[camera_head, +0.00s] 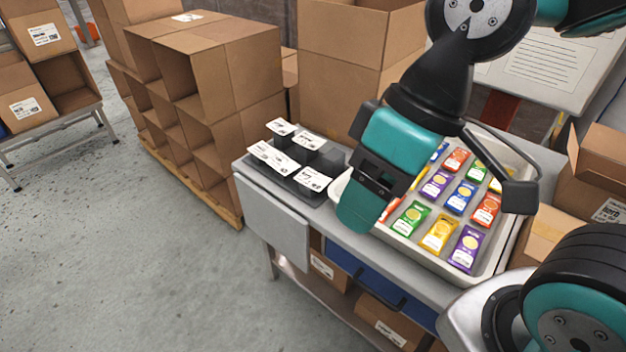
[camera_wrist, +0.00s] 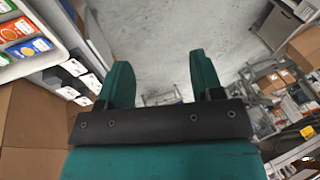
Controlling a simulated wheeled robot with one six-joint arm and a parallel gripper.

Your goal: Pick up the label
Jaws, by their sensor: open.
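Several white printed labels lie on a dark stepped holder (camera_head: 290,160) at the left end of the grey table. One label (camera_head: 312,178) is at the front right, one (camera_head: 272,157) at the front left, and smaller ones, such as the label (camera_head: 309,140), sit behind. My gripper (camera_head: 358,208) hangs to the right of the holder, between it and the tray, apart from the labels. In the wrist view my gripper (camera_wrist: 160,70) has its two teal fingers spread with nothing between them. White labels (camera_wrist: 92,82) show there beyond the left finger.
A pale tray (camera_head: 490,265) of colourful packets stands on the table right of my gripper. Cardboard boxes (camera_head: 345,40) stand behind the table, and stacked cartons (camera_head: 200,70) stand at the left. The floor (camera_head: 120,240) left of the table is clear.

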